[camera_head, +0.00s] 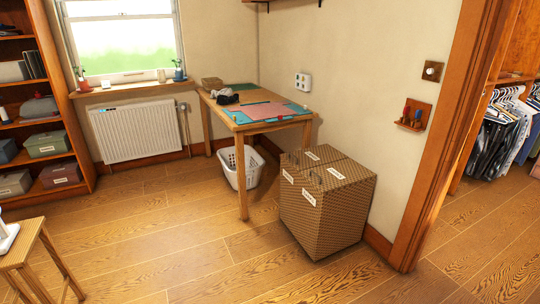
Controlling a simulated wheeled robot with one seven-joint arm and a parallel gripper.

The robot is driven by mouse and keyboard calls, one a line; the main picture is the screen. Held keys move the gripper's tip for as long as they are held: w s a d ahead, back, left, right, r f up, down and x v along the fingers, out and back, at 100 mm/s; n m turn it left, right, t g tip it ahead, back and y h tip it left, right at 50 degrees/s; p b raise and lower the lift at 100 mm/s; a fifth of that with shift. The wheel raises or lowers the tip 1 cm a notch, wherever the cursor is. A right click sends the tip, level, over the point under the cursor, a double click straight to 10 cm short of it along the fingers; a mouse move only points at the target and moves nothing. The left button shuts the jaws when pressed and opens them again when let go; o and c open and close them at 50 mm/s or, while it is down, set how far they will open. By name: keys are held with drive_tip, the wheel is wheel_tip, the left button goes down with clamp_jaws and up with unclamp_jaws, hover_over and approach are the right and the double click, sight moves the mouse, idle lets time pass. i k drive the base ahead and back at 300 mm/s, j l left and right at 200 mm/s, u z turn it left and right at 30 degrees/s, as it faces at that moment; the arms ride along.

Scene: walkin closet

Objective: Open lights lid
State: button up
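A woven brown hamper (322,215) stands on the floor right of the table, against the wall. Its top has two lid panels side by side, a left-rear one (300,157) and a right-front one (350,172). Both lids lie flat and look closed. The lettering is too small to read, so I cannot tell which lid is the lights lid. My gripper is not in view.
A wooden table (246,123) with a cutting mat stands behind the hamper, a white laundry basket (247,165) beneath it. A door frame (447,130) is close on the right. A stool (38,245) is at left. Floor in front is clear.

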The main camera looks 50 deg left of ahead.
sight(318, 155)
drive_tip(key=u, duration=1.35)
drive_tip(key=i+j, duration=0.15)
drive_tip(key=i, duration=0.45)
drive_tip(key=i+j, duration=0.15)
drive_tip(key=i, duration=0.45)
drive_tip(key=i+j, duration=0.1)
drive_tip(key=i, duration=0.55)
drive_tip(key=i+j, duration=0.15)
drive_tip(key=i, duration=0.45)
drive_tip(key=i+j, duration=0.15)
drive_tip(key=i, duration=0.45)
drive_tip(key=i+j, duration=0.15)
drive_tip(key=i, duration=0.45)
drive_tip(key=l+z, duration=0.05)
